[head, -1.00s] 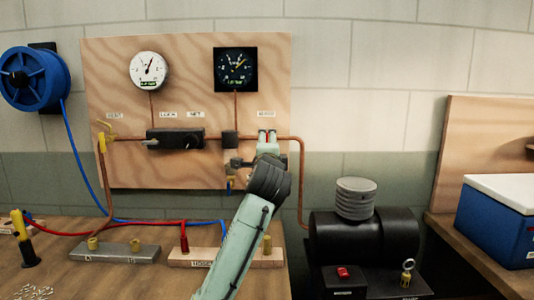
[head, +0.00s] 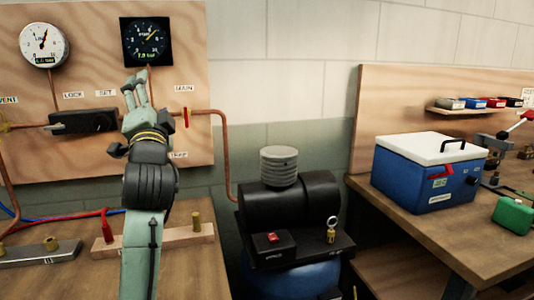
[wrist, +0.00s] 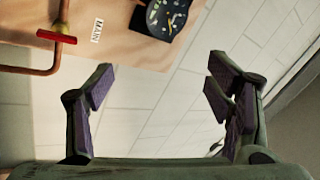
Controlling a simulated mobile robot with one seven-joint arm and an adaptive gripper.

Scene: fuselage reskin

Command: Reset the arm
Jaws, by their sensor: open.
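My gripper (head: 137,88) is raised in front of the wooden gauge panel (head: 190,85), at the end of my pale green arm. In the wrist view my gripper (wrist: 158,95) has its fingers spread wide with nothing between them. The black round gauge (head: 146,41) is just above the fingertips in the head view. It also shows at the top of the wrist view (wrist: 165,18). How far the fingers stand from the panel is hard to tell.
A red-handled valve (head: 186,117) on a copper pipe is right of my gripper. A black compressor (head: 290,205) stands right of the bench. A blue cooler with a white lid (head: 425,180) sits on the right-hand bench. The wall between the panel and right-hand bench is bare.

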